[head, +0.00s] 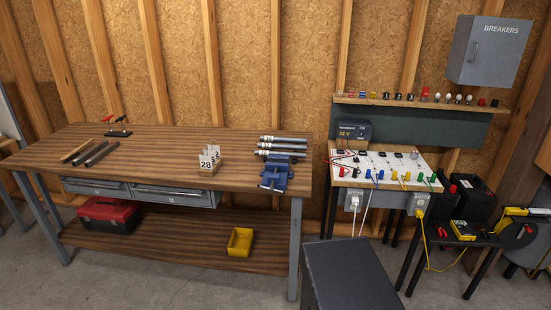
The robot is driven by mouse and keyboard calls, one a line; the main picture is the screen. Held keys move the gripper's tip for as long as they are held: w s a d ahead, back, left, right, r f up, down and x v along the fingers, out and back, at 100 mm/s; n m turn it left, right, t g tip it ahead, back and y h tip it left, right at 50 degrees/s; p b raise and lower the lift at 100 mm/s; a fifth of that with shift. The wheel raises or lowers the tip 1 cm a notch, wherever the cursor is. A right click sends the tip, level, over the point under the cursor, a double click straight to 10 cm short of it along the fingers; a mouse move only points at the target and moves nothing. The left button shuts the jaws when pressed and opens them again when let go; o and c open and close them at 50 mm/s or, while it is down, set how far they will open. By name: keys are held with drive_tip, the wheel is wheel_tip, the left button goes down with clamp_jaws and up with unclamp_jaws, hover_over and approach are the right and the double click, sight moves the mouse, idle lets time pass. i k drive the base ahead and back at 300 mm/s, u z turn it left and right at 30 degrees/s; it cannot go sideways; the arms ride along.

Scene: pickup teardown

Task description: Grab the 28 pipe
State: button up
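Several silver pipes (284,139) lie side by side on the right end of the wooden workbench (150,146), just behind a blue vise (275,174). No number can be read on them, so I cannot tell which is the 28 pipe. A white card marked 28 (205,163) stands at the bench's front edge, left of the vise, with other cards close behind it. Several short bars (89,153), brown and dark, lie on the left of the bench. My gripper is not in view.
A flat dark top (350,272) stands in front of the bench's right end. A white-topped wiring table (390,172) is to the right. A yellow bin (240,241) and a red toolbox (108,216) sit on the lower shelf. The bench middle is clear.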

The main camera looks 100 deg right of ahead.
sight(259, 153)
drive_tip(key=i, duration=0.65)
drive_tip(key=u, duration=0.25)
drive_tip(key=k, duration=0.1)
drive_tip(key=z, duration=3.15)
drive_tip(key=i, duration=0.5)
drive_tip(key=z, duration=0.05)
